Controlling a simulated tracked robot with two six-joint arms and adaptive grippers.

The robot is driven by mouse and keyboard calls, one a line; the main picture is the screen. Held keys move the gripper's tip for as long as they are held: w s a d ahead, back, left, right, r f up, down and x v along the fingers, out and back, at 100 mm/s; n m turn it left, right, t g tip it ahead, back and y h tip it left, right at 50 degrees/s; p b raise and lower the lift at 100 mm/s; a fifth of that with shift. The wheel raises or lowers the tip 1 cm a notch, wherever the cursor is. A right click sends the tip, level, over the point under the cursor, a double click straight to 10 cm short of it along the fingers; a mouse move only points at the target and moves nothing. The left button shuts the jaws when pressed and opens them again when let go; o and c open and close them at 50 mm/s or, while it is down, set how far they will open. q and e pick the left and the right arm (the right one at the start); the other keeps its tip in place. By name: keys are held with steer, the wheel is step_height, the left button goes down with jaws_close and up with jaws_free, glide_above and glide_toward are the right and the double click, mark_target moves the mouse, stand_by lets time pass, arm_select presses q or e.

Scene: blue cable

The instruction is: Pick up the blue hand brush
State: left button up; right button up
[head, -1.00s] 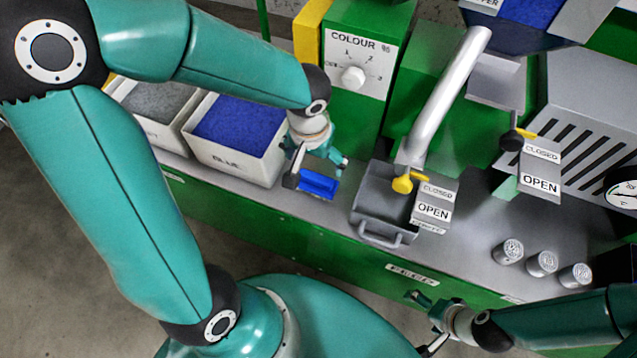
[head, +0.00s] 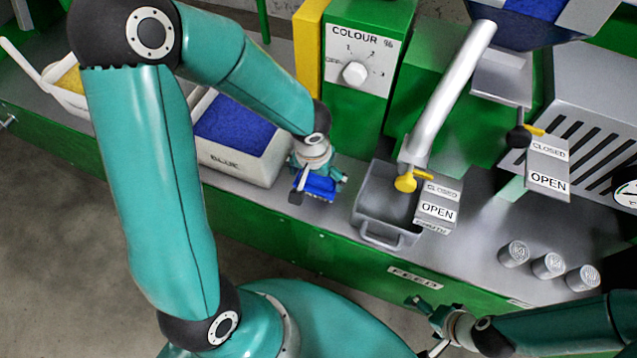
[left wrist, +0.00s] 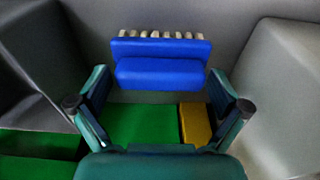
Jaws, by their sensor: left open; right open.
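The blue hand brush (head: 318,185) lies on the grey ledge between the white BLUE bin and the grey scoop-like tray. My left gripper (head: 318,177) is right over it and partly hides it in the head view. In the left wrist view, the brush (left wrist: 161,62) shows its blue body with a row of pale bristles along the top edge. The two fingers of my left gripper (left wrist: 158,108) are spread wide, with the brush just beyond their tips; whether they touch it I cannot tell. My right gripper (head: 428,322) is open and empty, low in front of the green bench.
The BLUE bin (head: 232,162) of blue granules stands left of the brush. The grey tray (head: 372,226) with a front handle stands to the right, under a silver pipe (head: 450,95). Several metal canisters (head: 548,265) stand further right. The green COLOUR dial box (head: 355,105) rises behind.

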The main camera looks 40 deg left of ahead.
arm_select(q)
steer(key=c, duration=1)
steer(key=shift+o, duration=0.2)
steer(key=shift+r, duration=0.15)
steer(key=shift+r+p, duration=0.3)
steer(key=shift+r, duration=0.25)
step_height(320, 180, up, 19)
steer(key=p, duration=0.4)
steer(key=shift+f, duration=0.15)
